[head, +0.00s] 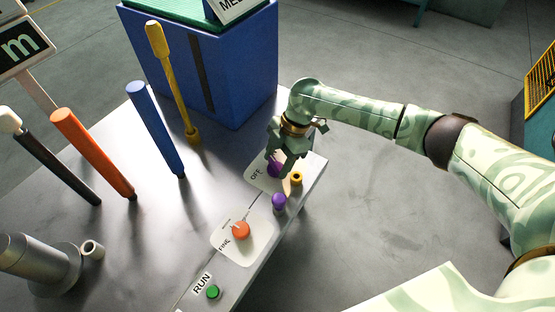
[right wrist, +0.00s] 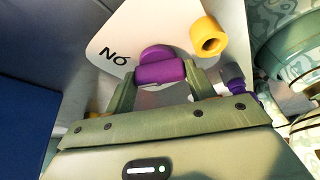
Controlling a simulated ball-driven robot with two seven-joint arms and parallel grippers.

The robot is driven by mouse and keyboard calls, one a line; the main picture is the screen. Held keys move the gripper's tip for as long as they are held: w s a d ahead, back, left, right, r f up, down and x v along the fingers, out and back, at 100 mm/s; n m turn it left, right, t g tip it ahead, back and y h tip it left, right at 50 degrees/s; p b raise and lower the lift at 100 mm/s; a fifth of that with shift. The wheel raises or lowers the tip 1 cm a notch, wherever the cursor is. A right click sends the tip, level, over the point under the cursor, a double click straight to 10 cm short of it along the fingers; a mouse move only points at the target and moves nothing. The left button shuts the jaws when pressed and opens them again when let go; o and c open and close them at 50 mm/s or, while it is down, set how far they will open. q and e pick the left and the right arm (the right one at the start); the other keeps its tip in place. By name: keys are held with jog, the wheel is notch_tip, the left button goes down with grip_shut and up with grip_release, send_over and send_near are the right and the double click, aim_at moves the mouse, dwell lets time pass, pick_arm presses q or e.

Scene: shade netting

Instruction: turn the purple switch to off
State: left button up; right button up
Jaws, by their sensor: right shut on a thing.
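The purple switch (head: 274,170) sits on a white plate at the far end of the panel strip, partly hidden by my right gripper (head: 279,160) in the head view. "OFF" is printed on the plate's left side there. In the right wrist view the purple switch (right wrist: 160,70) lies between the two fingers of my right gripper (right wrist: 163,82), which is shut on it. The switch's exact setting cannot be told. My left gripper is not in view.
A yellow ring-shaped part (head: 297,178) stands close beside the switch. A second purple knob (head: 279,201), an orange knob (head: 241,230) and a green button (head: 213,291) follow along the panel. A blue box (head: 235,70) and upright coloured handles stand farther left.

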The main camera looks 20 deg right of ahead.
jog(key=n+g, duration=0.1)
jog(key=n, duration=0.2)
jog(key=shift+w+n, duration=0.1)
jog(key=shift+n, duration=0.3)
jog(key=n+g+h+b, duration=0.1)
jog(key=n, duration=0.2)
jog(key=shift+a+n, duration=0.15)
jog(key=shift+n, duration=0.15)
jog(key=n+g+h, duration=0.1)
jog(key=n, duration=0.2)
jog(key=shift+w+n+h, duration=0.1)
jog(key=shift+n+h, duration=0.8)
jog(key=shift+n, duration=0.9)
jog(key=o, duration=1)
jog(key=shift+a, duration=0.1)
